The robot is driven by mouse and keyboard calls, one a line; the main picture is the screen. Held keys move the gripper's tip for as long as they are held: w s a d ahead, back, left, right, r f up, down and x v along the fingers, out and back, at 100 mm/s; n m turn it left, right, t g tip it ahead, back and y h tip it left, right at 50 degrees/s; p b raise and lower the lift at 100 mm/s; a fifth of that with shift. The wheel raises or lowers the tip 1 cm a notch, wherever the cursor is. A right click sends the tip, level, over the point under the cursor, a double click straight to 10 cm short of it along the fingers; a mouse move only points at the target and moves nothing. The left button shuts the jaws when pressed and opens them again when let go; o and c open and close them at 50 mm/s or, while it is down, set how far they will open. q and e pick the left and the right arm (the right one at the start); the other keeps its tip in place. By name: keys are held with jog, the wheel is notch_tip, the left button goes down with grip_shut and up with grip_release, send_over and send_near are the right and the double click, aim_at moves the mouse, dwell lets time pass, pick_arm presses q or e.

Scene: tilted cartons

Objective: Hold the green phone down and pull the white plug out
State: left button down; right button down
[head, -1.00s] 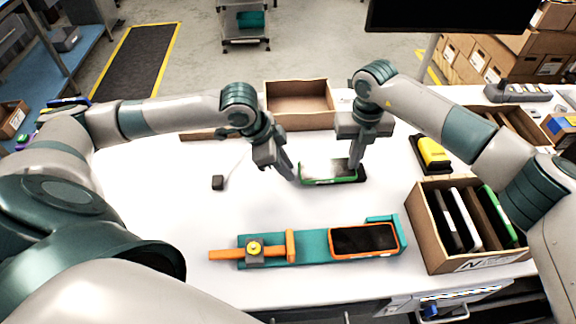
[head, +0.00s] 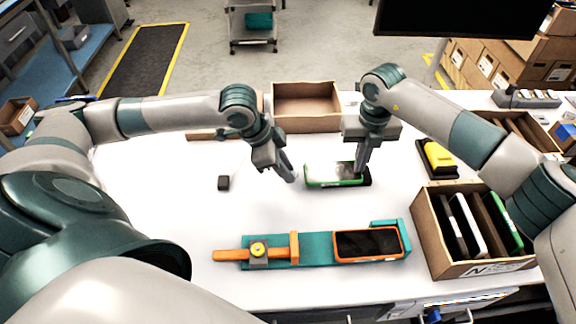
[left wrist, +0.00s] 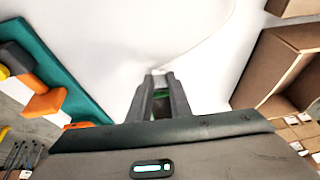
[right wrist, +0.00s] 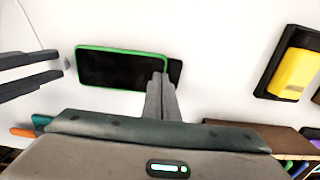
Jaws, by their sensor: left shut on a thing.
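The green phone (head: 322,176) lies screen up on a black base (right wrist: 175,70) at mid-table; its green rim and dark screen show in the right wrist view (right wrist: 120,68). My right gripper (head: 359,172) is shut, with its fingertips at the phone's right end (right wrist: 161,78). Contact looks likely, but pressure cannot be seen. My left gripper (head: 292,180) is left of the phone, shut on the small white plug (left wrist: 158,74), mostly hidden between the fingertips. In the right wrist view, the plug (right wrist: 67,63) appears just apart from the phone's left edge.
A thin white cable (left wrist: 205,42) runs from the plug; a small black block (head: 223,183) lies to the left. A teal fixture with an orange phone (head: 368,244) is in front. Cartons (head: 305,108) stand behind and at right (head: 470,268). A yellow device (head: 437,154) is right.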

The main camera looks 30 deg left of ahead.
jog(key=shift+r, duration=0.1)
